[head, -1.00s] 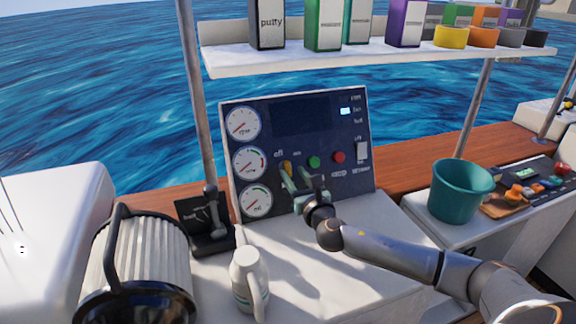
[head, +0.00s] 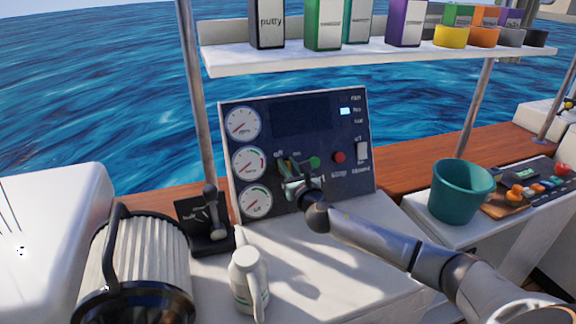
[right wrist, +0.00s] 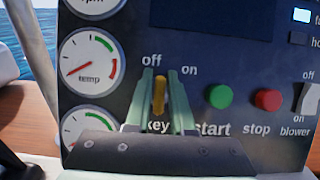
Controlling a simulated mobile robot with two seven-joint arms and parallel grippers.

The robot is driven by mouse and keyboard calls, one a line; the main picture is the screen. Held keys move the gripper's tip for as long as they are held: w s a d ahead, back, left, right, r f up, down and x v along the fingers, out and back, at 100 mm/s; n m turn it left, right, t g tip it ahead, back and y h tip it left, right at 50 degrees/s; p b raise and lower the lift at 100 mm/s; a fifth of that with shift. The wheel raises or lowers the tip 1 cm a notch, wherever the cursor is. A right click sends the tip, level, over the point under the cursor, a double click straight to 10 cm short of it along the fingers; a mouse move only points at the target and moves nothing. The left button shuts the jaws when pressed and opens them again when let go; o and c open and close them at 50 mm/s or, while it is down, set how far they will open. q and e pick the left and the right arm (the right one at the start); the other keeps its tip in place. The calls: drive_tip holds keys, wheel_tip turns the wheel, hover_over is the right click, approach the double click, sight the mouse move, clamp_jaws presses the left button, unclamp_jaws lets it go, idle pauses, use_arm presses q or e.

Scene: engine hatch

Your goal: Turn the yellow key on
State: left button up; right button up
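The yellow key (right wrist: 159,95) sits in the dark control panel between the "off" and "key" labels. It stands nearly upright, its top toward "off" and away from "on". In the head view the right gripper (head: 294,176) is at the panel and mostly hides the key. My left gripper is not in view.
A green start button (right wrist: 219,96) and a red stop button (right wrist: 268,100) sit just right of the key. Gauges (right wrist: 88,62) are at its left. A throttle lever (head: 213,215), a white bottle (head: 249,280) and a teal bucket (head: 460,194) stand around the panel.

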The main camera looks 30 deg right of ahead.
clamp_jaws()
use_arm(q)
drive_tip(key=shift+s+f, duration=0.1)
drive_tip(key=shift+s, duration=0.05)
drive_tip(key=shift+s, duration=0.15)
